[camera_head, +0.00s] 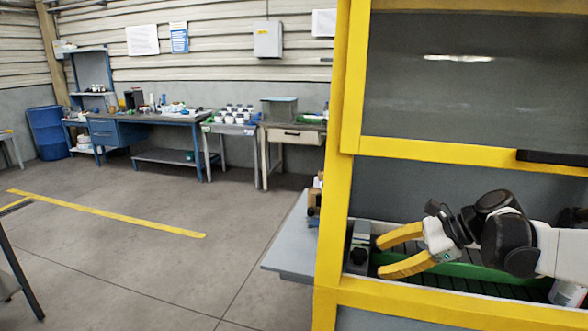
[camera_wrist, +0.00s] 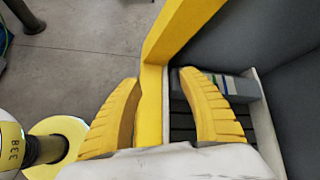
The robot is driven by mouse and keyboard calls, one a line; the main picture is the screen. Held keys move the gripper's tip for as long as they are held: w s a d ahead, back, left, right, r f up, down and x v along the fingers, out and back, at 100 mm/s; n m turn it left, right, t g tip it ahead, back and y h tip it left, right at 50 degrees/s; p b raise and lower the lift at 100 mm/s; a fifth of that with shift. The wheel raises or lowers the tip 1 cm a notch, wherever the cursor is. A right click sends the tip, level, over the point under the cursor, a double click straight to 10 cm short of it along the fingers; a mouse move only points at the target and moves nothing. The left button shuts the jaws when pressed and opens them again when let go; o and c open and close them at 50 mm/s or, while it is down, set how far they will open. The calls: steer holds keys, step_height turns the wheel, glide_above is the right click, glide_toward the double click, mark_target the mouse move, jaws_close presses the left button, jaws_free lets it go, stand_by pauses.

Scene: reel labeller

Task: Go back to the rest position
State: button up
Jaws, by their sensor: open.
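My gripper (camera_head: 378,256) is open and empty, with two yellow ribbed fingers spread apart. In the head view it is inside the opening of a yellow-framed machine (camera_head: 330,230), near its left post, and my arm reaches in from the right. In the wrist view my gripper (camera_wrist: 160,100) shows both fingers apart, with a yellow frame post (camera_wrist: 152,100) seen between them. A small grey block-shaped device (camera_head: 358,247) stands just left of the fingers in the head view.
A green strip (camera_head: 450,270) runs along the machine's floor. A grey shelf (camera_head: 290,250) juts out left of the machine. A yellow reel-like disc (camera_wrist: 60,140) is at lower left in the wrist view. Workbenches (camera_head: 150,118) line the far wall. The floor (camera_head: 130,260) is open.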

steer(key=s+a+f+n+t+h, duration=0.1)
steer(key=s+n+h, duration=0.3)
steer(key=s+n, duration=0.5)
steer(key=s+a+f+n+t+h, duration=0.1)
steer(key=s+a+f+n+h, duration=0.1)
steer(key=s+n+h, duration=0.3)
steer(key=s+f+n, duration=0.1)
steer(key=s+n, duration=0.3)
steer(key=s, duration=0.2)
steer(key=shift+s+f+t, duration=0.3)
steer(key=shift+s, duration=0.1)
